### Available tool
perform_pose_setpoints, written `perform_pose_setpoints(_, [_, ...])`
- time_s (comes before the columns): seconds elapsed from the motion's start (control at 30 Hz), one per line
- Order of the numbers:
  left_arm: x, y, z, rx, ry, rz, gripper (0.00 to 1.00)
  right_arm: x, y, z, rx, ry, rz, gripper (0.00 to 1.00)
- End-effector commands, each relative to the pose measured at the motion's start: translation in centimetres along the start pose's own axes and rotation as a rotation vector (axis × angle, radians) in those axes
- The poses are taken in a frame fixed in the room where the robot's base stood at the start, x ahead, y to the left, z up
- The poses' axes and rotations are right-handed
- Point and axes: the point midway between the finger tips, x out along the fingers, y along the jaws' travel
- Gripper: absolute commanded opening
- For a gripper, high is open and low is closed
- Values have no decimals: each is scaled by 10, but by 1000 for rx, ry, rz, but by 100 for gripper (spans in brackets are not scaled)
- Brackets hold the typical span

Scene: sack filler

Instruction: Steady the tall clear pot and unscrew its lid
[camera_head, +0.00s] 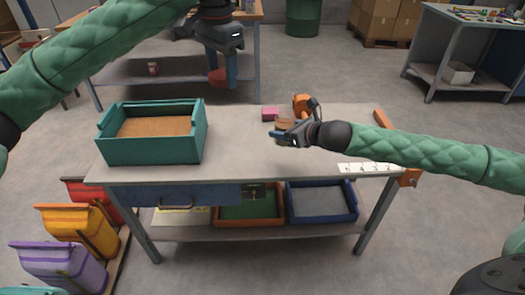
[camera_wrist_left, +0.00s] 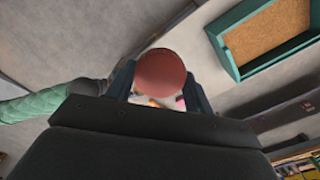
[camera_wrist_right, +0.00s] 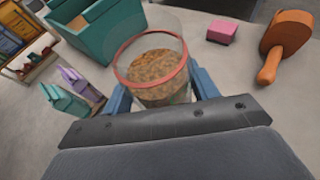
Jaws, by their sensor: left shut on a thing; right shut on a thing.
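The clear pot (camera_wrist_right: 150,92) holds brown grainy stuff, and its top with a reddish ring is open in the right wrist view. In the head view the pot (camera_head: 285,125) stands on the bench, partly hidden by my right gripper (camera_head: 282,136), which is shut around its side. The round red-brown lid (camera_wrist_left: 162,72) is between the fingers of my left gripper (camera_wrist_left: 158,88), shut on it. In the head view the lid (camera_head: 216,77) hangs below my left gripper (camera_head: 224,70), well above and apart from the pot.
On the bench (camera_head: 240,160), a pink block (camera_head: 269,114) and an orange scoop (camera_head: 301,102) lie close behind the pot. A teal bin (camera_head: 150,152) with brown fill stands at the left. A white marked strip (camera_head: 370,168) lies at the front right. The bench's middle is clear.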

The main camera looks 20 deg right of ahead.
Motion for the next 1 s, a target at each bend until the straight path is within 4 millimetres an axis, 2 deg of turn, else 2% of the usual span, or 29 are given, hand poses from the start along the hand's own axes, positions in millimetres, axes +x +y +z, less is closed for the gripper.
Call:
perform_pose_setpoints(0.23, [0, 0, 0, 0, 0, 0, 25, 2, 9, 7, -16, -1, 37, 0])
perform_pose_setpoints(0.37, [-2, 0, 0, 0, 0, 0, 25, 14, 10, 6, -16, 0, 42, 0])
perform_pose_setpoints(1.0, [-12, 0, 0, 0, 0, 0, 25, 123, 7, -11, -17, 0, 40, 0])
